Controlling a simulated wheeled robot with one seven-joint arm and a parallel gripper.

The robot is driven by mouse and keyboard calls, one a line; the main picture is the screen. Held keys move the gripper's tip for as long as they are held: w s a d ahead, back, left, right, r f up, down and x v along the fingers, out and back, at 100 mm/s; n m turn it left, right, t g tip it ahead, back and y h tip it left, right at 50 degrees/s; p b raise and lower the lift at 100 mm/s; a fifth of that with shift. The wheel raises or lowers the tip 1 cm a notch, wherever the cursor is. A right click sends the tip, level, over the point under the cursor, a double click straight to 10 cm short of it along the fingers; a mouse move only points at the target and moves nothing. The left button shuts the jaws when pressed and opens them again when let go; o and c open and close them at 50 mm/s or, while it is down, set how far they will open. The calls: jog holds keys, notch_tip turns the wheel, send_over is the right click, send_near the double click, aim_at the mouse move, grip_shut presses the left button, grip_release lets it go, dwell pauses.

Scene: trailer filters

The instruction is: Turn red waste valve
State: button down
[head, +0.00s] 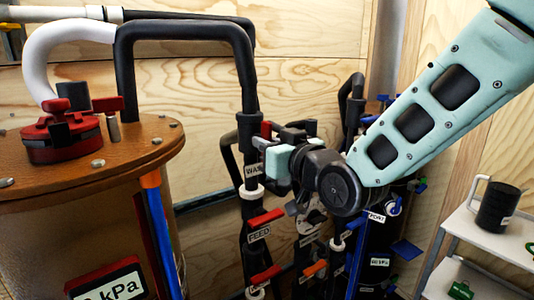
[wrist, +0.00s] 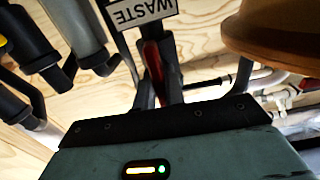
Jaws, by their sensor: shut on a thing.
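The red waste valve handle (wrist: 153,62) shows in the wrist view between the two dark fingers of my gripper (wrist: 157,88), beside the upside-down WASTE label (wrist: 140,10). My gripper is shut on the handle. In the head view my gripper (head: 262,143) is at the black pipe, just right of the partly covered WASTE label (head: 252,171). A small red part of the handle (head: 266,130) shows there; the rest is hidden by my gripper.
A brown tank (head: 95,195) with a red cap (head: 60,138) stands at left. Below my gripper are a red FEED valve handle (head: 266,218) and an orange handle (head: 314,268). More pipes and blue valves crowd the right. A white shelf (head: 485,240) stands at far right.

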jog(key=shift+f+n, duration=0.1)
jog(key=shift+n, duration=0.2)
jog(key=c, duration=1.5)
grip_release()
